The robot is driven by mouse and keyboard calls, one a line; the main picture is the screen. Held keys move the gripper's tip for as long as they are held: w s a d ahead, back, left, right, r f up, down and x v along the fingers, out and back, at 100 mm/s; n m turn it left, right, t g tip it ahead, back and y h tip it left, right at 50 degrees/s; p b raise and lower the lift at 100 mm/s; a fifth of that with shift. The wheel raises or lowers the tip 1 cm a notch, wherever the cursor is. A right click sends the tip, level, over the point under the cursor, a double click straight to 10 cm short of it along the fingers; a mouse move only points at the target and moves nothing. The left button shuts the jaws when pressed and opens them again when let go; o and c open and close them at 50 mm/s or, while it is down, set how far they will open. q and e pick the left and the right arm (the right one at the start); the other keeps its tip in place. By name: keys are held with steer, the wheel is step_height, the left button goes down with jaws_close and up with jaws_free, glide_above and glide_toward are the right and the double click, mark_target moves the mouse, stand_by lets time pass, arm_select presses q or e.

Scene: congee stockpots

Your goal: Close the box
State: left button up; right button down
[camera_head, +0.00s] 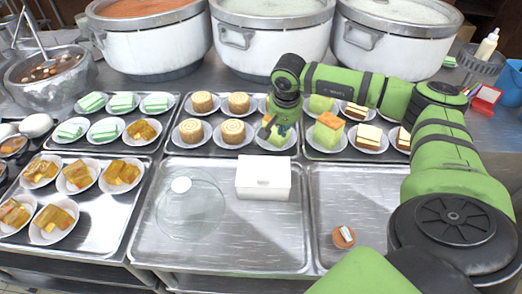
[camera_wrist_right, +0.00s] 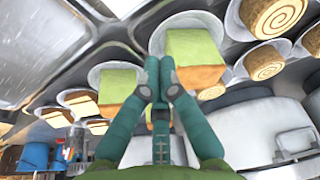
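A white box (camera_head: 263,178) sits upright on the right part of the middle front tray. Its lid appears to lie down over the top, and I cannot make out a gap. My right gripper (camera_head: 272,133) is behind the box, over the plates of cakes, apart from the box. In the right wrist view, the fingertips of my right gripper (camera_wrist_right: 159,72) are together with nothing visible held between them. A green-topped cake (camera_wrist_right: 197,58) lies behind the fingertips. The box is not clearly seen in the wrist view. My left gripper is not in view.
A clear glass dome lid (camera_head: 191,205) lies left of the box. A small brown item (camera_head: 343,237) is on the right front tray (camera_head: 335,190). Plates of cakes fill the back trays, with large stockpots (camera_head: 272,45) behind them. The tray in front of the box is clear.

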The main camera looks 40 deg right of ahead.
steer(key=shift+w+d+r, duration=0.1)
steer(key=shift+w+d, duration=0.05)
steer(key=shift+w, duration=0.05)
step_height(320, 180, up, 8)
steer(key=p, duration=0.5)
steer(key=shift+p, duration=0.35)
stand_by(0.5)
